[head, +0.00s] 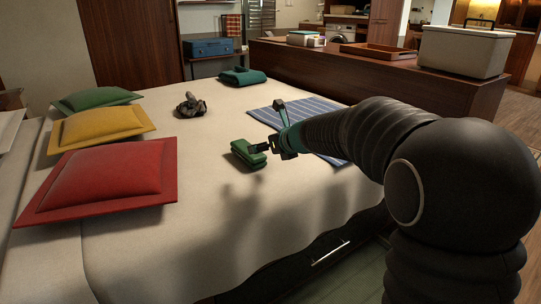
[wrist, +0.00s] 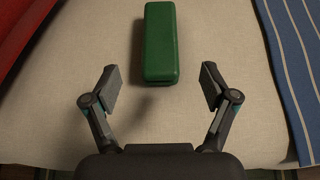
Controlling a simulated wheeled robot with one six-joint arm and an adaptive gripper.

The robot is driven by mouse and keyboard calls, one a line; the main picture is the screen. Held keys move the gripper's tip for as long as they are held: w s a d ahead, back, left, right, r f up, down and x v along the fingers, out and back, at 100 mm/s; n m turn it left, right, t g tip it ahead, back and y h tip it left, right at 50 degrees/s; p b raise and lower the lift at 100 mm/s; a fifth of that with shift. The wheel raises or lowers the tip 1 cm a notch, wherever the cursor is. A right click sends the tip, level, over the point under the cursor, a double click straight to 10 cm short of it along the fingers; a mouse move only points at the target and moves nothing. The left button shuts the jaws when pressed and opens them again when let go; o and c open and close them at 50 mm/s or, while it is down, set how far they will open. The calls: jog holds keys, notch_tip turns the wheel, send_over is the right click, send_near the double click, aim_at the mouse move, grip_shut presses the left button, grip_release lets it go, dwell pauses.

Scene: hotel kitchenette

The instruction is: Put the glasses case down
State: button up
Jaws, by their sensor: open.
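The green glasses case (head: 247,153) lies on the bed's pale cover (head: 190,211). In the wrist view the case (wrist: 161,42) lies lengthwise, ahead of and between the fingertips. My gripper (head: 262,147) is at the near right side of the case in the head view. In the wrist view my gripper (wrist: 159,88) is open, with both fingers spread wide and apart from the case. No finger touches the case there, and nothing is between the pads.
Red (head: 100,186), yellow (head: 100,125) and green (head: 94,98) pillows lie at left. A blue striped cloth (head: 318,124) lies right of the case. A dark lumpy object (head: 191,105) and folded teal cloth (head: 242,76) lie farther back. The front cover is clear.

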jog(key=s+d+r+m+t+h, duration=0.1)
jog(key=s+d+r+m+h, duration=0.35)
jog(key=s+d+m, duration=0.6)
jog(key=s+d+r+m+t+h, duration=0.25)
jog(key=s+d+m+h, duration=0.4)
jog(key=m, duration=0.75)
jog(key=s+f+m+g+y, duration=0.2)
jog(key=s+f+m+g, duration=0.2)
jog(key=s+m, duration=0.5)
jog(key=s+f+m+g+y, duration=0.2)
jog(key=s+f+m+g, duration=0.2)
jog(key=s+f+m, duration=0.5)
jog(key=s, duration=0.6)
jog(key=shift+s, duration=0.15)
jog(key=shift+a+m, duration=0.1)
jog(key=shift+m, duration=0.15)
notch_tip(320, 180, up, 6)
jog(key=p, duration=0.5)
jog(key=shift+p, duration=0.35)
